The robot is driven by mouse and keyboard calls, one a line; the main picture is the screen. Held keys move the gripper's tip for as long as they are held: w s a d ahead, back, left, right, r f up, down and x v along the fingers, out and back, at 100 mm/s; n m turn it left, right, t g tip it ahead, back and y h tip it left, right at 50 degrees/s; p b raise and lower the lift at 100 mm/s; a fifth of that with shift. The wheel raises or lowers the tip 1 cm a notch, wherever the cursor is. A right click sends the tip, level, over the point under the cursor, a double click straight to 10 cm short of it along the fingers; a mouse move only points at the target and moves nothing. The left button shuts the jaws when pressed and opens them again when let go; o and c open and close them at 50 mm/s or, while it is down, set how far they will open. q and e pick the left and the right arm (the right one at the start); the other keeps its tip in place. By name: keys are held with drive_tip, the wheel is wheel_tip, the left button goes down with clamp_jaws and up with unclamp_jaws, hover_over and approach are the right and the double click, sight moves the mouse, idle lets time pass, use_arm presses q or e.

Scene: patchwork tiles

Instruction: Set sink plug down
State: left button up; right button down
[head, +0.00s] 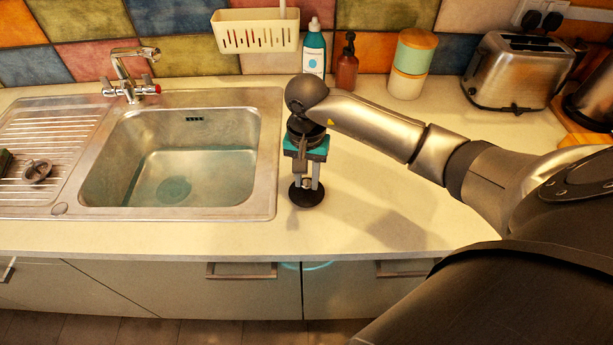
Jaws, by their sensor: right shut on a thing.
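The sink plug (307,198) is a dark round disc with a small knob on top. It is on or just above the pale worktop, to the right of the sink; I cannot tell whether it touches. My right gripper (307,184) points straight down and is shut on the plug's knob. The sink (175,160) is a steel basin with water in it, left of the plug. My left gripper is not in view.
The tap (130,75) stands behind the sink. A round metal piece (37,171) lies on the ribbed drainer. A blue-green bottle (314,52), a brown bottle (347,65), a canister (410,62) and a toaster (518,70) line the back. The worktop right of the plug is clear.

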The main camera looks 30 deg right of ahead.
sight(306, 182)
drive_tip(key=shift+f, duration=0.2)
drive_tip(key=c, duration=0.6)
unclamp_jaws()
drive_tip(key=shift+c, duration=0.2)
wheel_tip(306, 182, up, 12)
drive_tip(key=shift+r, duration=0.2)
